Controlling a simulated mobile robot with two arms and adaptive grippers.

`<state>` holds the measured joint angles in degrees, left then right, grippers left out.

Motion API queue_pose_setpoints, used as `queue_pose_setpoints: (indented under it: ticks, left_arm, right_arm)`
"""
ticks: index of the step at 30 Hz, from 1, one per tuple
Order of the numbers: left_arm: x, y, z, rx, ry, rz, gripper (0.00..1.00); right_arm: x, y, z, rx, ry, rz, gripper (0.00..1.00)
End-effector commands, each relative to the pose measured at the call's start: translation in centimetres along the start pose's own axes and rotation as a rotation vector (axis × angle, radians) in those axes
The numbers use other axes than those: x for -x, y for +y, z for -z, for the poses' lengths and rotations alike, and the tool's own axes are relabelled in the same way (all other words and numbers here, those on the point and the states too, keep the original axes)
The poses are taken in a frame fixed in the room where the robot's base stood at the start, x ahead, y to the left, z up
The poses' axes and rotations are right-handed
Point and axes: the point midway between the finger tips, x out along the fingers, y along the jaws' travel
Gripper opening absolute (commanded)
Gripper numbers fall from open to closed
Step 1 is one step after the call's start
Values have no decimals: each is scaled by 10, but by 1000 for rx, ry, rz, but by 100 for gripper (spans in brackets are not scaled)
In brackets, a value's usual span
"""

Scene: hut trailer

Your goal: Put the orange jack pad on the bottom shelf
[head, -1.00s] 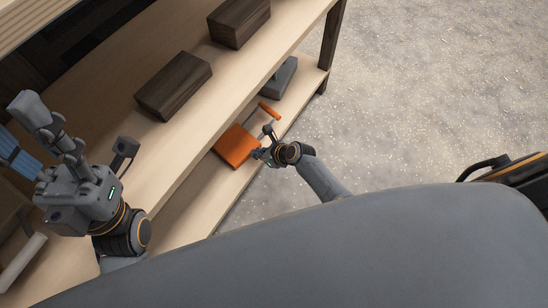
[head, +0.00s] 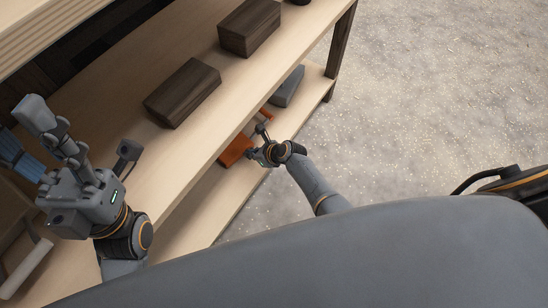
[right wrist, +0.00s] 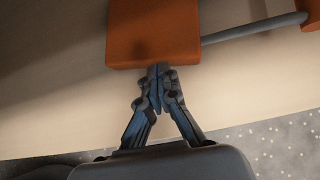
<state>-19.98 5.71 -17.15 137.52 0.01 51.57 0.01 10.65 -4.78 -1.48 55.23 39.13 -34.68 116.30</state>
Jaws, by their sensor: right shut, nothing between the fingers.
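The orange jack pad (head: 236,150) lies on the bottom shelf (head: 215,205), partly hidden under the upper board and behind my right gripper. In the right wrist view the pad (right wrist: 152,35) is a flat orange block with a grey bar running right to a second orange piece (right wrist: 312,14). My right gripper (head: 253,156) is shut and empty. Its closed fingertips (right wrist: 160,70) meet the pad's near edge in the picture; I cannot tell whether they touch it. My left gripper (head: 50,122) is raised at the left, away from the pad; its finger opening is unclear.
Two dark wooden blocks (head: 182,93) (head: 250,27) stand on the upper shelf (head: 130,145). A grey object (head: 288,86) sits on the bottom shelf beyond the pad. A dark post (head: 340,50) bounds the shelf's far end. Speckled floor (head: 430,100) to the right is open.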

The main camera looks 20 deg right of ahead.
Motion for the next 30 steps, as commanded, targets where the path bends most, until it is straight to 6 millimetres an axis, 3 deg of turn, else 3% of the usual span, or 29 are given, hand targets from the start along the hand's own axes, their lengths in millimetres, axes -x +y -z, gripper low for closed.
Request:
queue_pose_setpoints:
  ticks: [18,24,30]
  left_arm:
    - [0,0,0,1,-2,0,45]
    - [0,0,0,1,-2,0,45]
    - [0,0,0,1,-2,0,45]
  right_arm:
    - [88,-1,-1,1,-3,7,0]
    - [105,-1,-1,0,-3,6,0]
    - [109,-1,-2,0,-3,6,0]
